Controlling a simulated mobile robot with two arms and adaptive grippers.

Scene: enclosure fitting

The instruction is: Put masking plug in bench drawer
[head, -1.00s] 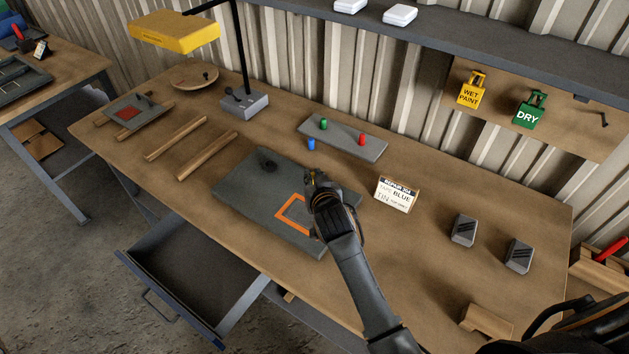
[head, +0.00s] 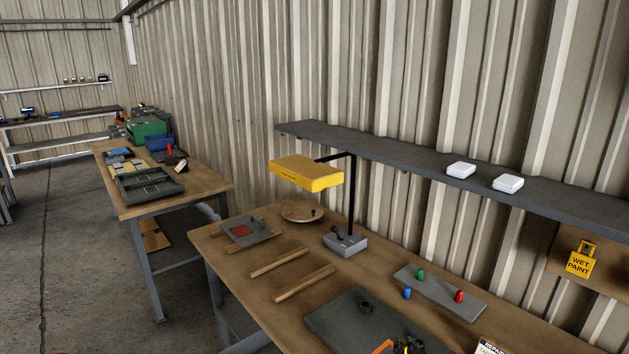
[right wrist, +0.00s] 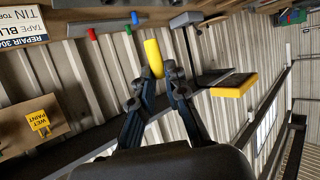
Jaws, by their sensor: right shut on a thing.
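My right gripper (right wrist: 155,80) is shut on a yellow masking plug (right wrist: 153,58), whose free end sticks out past the fingertips in the right wrist view. In the head view only the tip of my right gripper (head: 408,346) shows at the bottom edge, over the grey panel (head: 345,322) with the orange frame. The bench drawer is outside both current views. My left gripper is not in view.
A grey plate (head: 440,296) carries green, blue and red plugs. A yellow-headed lamp (head: 307,172) stands behind two wooden strips (head: 303,283) on the bench. A shelf (head: 420,166) runs along the wall. A second bench (head: 205,188) stands at left.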

